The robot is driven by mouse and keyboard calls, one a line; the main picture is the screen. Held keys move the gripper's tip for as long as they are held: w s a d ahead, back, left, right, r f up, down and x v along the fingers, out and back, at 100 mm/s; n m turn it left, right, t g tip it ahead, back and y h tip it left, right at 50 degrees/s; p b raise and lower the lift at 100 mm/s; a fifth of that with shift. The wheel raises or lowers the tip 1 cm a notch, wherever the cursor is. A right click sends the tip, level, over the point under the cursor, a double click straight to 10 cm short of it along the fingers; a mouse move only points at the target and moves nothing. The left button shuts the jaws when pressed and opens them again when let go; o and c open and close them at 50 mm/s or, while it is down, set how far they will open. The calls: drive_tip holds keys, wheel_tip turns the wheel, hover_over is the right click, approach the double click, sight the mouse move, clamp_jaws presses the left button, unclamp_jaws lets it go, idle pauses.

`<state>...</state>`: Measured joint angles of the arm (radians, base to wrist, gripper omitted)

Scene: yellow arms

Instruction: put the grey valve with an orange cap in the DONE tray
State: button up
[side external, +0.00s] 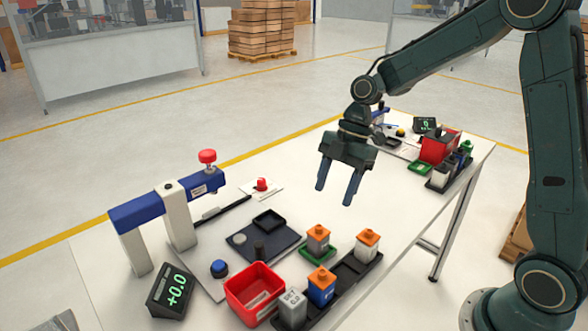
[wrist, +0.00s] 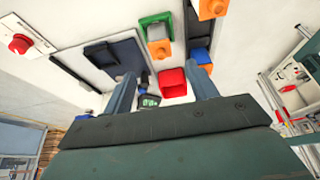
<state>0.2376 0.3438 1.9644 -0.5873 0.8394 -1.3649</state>
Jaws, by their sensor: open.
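The grey valve with an orange cap (side external: 318,240) stands upright on a small green tray (side external: 304,254) near the middle of the table. In the wrist view its orange cap (wrist: 160,48) shows at the top centre, beside the green tray's rim (wrist: 146,20). No DONE label is legible, so I cannot confirm which tray bears it. My gripper (side external: 334,195) is open and empty, pointing down above the table, clear of the valve. Both fingers also show in the wrist view (wrist: 164,74), with nothing between them.
A red bin (side external: 243,301), dark fixture plate (side external: 282,243) and blue-topped press (side external: 150,209) stand left. Table right of the rack is clear.

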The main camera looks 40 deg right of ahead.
drive_tip(key=s+r+m+t+h, duration=0.1)
drive_tip(key=s+r+m+t, duration=0.1)
drive_tip(key=s+r+m, duration=0.2)
drive_tip(key=s+d+r+m+t+h, duration=0.1)
drive_tip(key=s+r+m+h, duration=0.1)
drive_tip(key=s+m, duration=0.6)
drive_tip(key=s+r+m+t+h, duration=0.1)
drive_tip(key=s+r+m+t, duration=0.1)
drive_tip(key=s+r+m, duration=0.3)
drive_tip(key=s+m, duration=0.1)
drive_tip(key=s, duration=0.3)
drive_tip(key=shift+s+d+r+t, duration=0.2)
drive_tip(key=shift+d+r+t, duration=0.1)
idle(0.7)
